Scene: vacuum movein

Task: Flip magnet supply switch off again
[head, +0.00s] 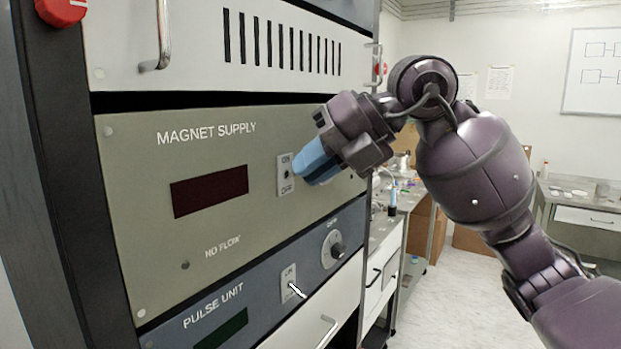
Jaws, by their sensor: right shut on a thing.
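The magnet supply panel (130,190) is a grey-beige rack unit labelled MAGNET SUPPLY. Its switch plate (285,176), marked ON at the top and OFF at the bottom, is at the panel's right side. My right gripper (300,172), with blue fingertips, reaches in from the right with its tips at this plate. It is shut on the switch lever, which the fingers hide, so I cannot tell its position. The display (209,190) on the panel is dark red and unlit. My left gripper is not in view.
Below is the blue-grey pulse unit (260,278) with its own toggle (296,290) and a round knob (337,250). A vented unit (200,50) with a metal handle (163,35) is above. A workbench (385,235) stands behind, with open floor to the right.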

